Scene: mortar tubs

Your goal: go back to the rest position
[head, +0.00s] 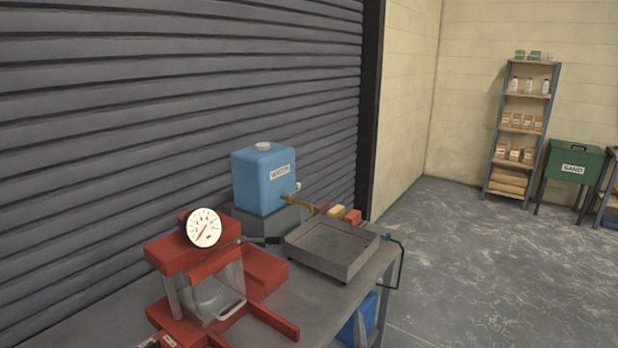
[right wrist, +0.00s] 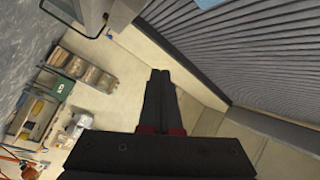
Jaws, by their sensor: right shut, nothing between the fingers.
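My right gripper (right wrist: 160,76) shows in the right wrist view, with its two dark fingers together and nothing between them. It is in the air, with no object touching its fingertips. I cannot make it out clearly in the head view. My left gripper is in neither view.
A grey bench (head: 105,312) holds a red press (head: 265,272) with a round dial (head: 204,228), a blue water tank (head: 264,180) and a shallow grey tray (head: 330,250). A shelf rack (head: 520,125) and a green sand bin (head: 574,172) stand far right. The floor between is open.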

